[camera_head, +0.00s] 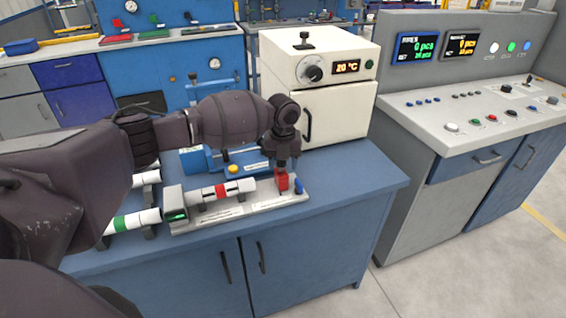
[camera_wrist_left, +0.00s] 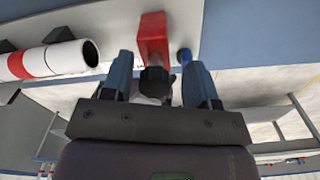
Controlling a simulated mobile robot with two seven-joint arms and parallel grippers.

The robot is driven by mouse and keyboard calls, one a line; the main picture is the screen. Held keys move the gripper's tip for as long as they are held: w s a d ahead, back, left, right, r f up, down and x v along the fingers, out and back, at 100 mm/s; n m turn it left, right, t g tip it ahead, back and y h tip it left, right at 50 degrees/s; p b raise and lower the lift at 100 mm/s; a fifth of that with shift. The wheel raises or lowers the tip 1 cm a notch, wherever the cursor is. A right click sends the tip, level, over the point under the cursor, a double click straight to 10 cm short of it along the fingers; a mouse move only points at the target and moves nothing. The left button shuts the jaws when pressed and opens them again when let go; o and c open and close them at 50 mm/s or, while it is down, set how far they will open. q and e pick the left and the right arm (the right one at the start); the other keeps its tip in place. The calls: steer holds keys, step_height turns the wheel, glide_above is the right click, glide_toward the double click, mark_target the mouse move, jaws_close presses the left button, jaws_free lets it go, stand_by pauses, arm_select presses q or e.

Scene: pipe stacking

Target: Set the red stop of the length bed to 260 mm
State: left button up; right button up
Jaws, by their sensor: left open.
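The length bed (camera_head: 240,212) is a pale rail on the blue bench, with a small green display (camera_head: 177,216) at its left end, too small to read. Its red stop (camera_head: 282,182) stands near the right end and also shows in the left wrist view (camera_wrist_left: 152,32). My left gripper (camera_head: 285,166) points down at the stop, open. In the left wrist view its two fingers are apart, with a dark knob (camera_wrist_left: 155,80) of the stop between them. I cannot tell whether they touch it. The right gripper is out of view.
A blue knob (camera_head: 299,187) sits at the bed's right end. A white oven (camera_head: 330,75) stands behind. Other pipes, one green-banded (camera_head: 137,220), lie at left. Bench room is free at right.

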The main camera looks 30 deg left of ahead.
arm_select(q)
step_height(320, 180, up, 11)
steer(key=shift+f+p, duration=0.1)
steer(key=shift+p, duration=0.45)
stand_by(0.5)
